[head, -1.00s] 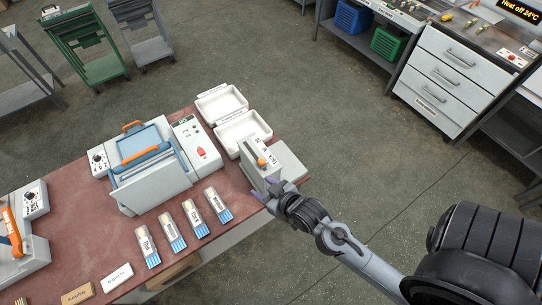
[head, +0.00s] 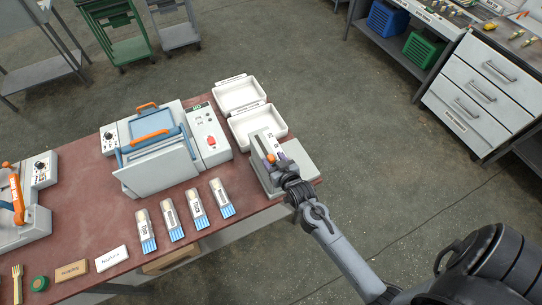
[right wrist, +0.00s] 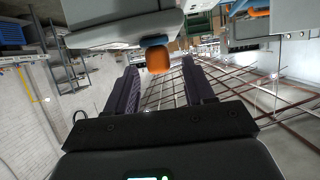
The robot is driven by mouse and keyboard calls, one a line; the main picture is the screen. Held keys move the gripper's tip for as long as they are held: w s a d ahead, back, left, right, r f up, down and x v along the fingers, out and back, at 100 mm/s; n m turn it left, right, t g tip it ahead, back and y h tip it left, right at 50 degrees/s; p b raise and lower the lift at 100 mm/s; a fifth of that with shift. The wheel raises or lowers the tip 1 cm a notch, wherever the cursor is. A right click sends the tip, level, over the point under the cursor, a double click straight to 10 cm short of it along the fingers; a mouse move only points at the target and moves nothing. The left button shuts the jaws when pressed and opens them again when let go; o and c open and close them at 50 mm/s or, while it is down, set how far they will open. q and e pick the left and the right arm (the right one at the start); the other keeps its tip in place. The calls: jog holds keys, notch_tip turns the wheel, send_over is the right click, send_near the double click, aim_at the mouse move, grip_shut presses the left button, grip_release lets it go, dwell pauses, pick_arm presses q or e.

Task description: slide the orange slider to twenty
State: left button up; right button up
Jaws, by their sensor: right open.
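The orange slider (head: 271,158) sits on the upper face of a white slider unit (head: 258,179) at the right end of the table. It also shows in the right wrist view as an orange knob (right wrist: 158,60). My right gripper (head: 279,166) is at the unit, close to the slider. In the right wrist view my right gripper (right wrist: 160,74) is open, and the knob appears between the fingertips; I cannot tell whether they touch it. The scale marks are too small to read and partly hidden by the gripper. My left gripper is not in view.
Two white trays (head: 236,111) stand behind the slider unit. A press with a blue frame (head: 150,141) and a control box (head: 203,136) stand to its left. Several labelled packs (head: 196,209) lie along the front. The red-brown table (head: 90,215) has bare patches between them.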

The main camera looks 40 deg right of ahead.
jog(key=shift+x, duration=1.3)
grip_shut()
